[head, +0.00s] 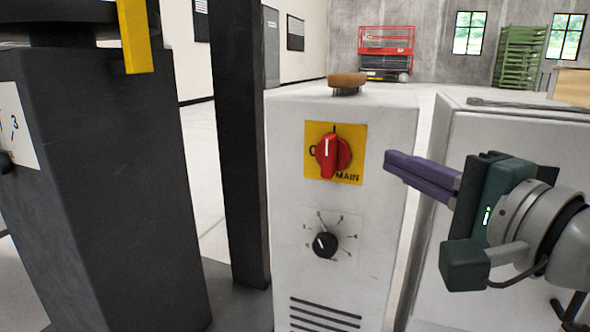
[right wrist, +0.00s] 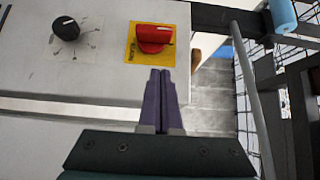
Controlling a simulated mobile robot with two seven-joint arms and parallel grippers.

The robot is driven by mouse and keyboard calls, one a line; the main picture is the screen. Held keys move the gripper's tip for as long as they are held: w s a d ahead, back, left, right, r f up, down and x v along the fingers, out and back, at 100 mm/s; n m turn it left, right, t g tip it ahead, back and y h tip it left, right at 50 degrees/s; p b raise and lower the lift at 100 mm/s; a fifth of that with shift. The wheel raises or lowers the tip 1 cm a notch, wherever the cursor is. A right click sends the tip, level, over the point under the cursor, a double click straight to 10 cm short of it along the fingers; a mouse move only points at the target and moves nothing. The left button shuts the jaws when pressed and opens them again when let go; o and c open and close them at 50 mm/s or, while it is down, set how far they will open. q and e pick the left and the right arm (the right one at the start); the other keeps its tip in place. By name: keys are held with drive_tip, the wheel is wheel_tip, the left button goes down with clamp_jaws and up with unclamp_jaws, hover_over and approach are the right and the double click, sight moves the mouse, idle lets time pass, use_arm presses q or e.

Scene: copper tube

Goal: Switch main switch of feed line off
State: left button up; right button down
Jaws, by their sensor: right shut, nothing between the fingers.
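The red main switch (head: 332,155) sits on a yellow plate (head: 350,178) marked MAIN, on the front of a white cabinet (head: 290,210). Its white mark points roughly upward in the head view. The red switch also shows in the right wrist view (right wrist: 152,38), just beyond my fingertips. My right gripper (head: 388,167) is shut and empty, to the right of the switch and apart from it; its purple fingers (right wrist: 160,75) lie together in the right wrist view. My left gripper is not in view.
A black rotary knob (head: 325,245) with a scale is below the switch. A wooden brush (head: 346,82) lies on the cabinet top. A dark post (head: 243,150) and dark machine (head: 110,190) stand left, another white cabinet (head: 500,150) right.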

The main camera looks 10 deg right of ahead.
sight(336, 146)
drive_tip(key=w+a+b, duration=0.2)
drive_tip(key=w, duration=0.1)
drive_tip(key=w+b, duration=0.1)
drive_tip(key=shift+w+a+f, duration=0.15)
drive_tip(key=shift+w+a, duration=0.05)
drive_tip(key=shift+a, duration=0.2)
drive_tip(key=shift+w+a, duration=0.3)
drive_tip(key=shift+a, duration=0.25)
drive_tip(key=shift+r, duration=0.2)
